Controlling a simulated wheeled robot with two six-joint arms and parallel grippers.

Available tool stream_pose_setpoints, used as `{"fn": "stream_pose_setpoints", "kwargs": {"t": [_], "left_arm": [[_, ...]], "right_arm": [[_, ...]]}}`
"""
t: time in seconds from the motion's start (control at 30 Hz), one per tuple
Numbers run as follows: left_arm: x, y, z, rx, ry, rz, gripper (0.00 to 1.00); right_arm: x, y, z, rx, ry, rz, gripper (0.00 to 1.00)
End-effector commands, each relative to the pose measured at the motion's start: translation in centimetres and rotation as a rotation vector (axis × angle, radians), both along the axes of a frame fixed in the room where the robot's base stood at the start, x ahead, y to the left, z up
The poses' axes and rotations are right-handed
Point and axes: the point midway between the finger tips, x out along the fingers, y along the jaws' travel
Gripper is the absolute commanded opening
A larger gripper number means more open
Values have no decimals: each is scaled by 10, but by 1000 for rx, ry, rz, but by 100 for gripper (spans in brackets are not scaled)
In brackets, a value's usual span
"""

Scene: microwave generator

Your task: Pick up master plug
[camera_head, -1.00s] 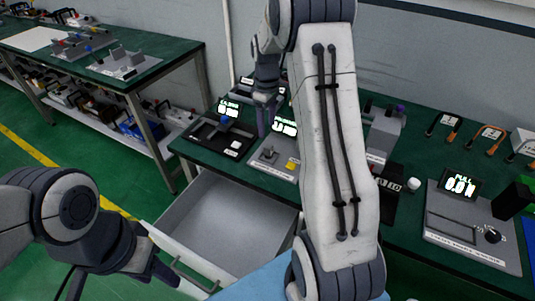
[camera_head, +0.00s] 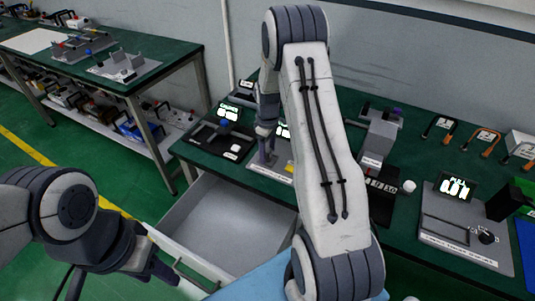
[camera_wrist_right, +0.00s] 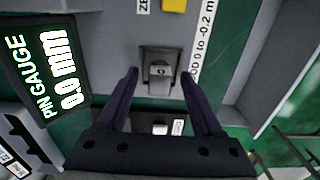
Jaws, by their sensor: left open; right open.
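My right gripper (camera_head: 264,155) reaches down over the pin gauge station on the green bench. In the right wrist view, my right gripper (camera_wrist_right: 159,77) is open, with its two dark fingers on either side of a small grey piece in a square holder, which looks like the master plug (camera_wrist_right: 160,70). I cannot tell whether the fingers touch it. In the head view, the arm and fingers hide this piece. The pin gauge display (camera_wrist_right: 52,75) reads 0.0 mm. My left gripper (camera_head: 163,270) is open and empty at lower left, near the drawer handle.
An open, empty-looking grey drawer (camera_head: 225,225) juts out below the bench. A black gauge station (camera_head: 215,142) stands left of my right gripper. A pull gauge (camera_head: 460,225), a grey press-like device (camera_head: 380,140) and orange-handled tools (camera_head: 485,140) stand to the right.

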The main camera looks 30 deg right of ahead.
Motion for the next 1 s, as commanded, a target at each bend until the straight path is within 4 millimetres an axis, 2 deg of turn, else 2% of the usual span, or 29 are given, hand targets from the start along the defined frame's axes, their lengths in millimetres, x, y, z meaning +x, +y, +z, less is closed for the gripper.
{"fn": "stream_pose_setpoints", "kwargs": {"t": [0.07,0.17,0.23,0.27,0.57,0.67,1.0], "left_arm": [[0,0,0,0,0,0,50],[0,0,0,0,0,0,50],[0,0,0,0,0,0,50],[0,0,0,0,0,0,50],[0,0,0,0,0,0,50],[0,0,-3,0,0,0,50],[0,0,-14,0,0,0,50]], "right_arm": [[0,0,0,0,0,0,68],[0,0,0,0,0,0,33],[0,0,0,0,0,0,6],[0,0,0,0,0,0,0],[1,0,2,-1,-2,0,0],[1,-1,9,-2,-5,0,0],[2,-1,74,-3,-7,0,0]]}}
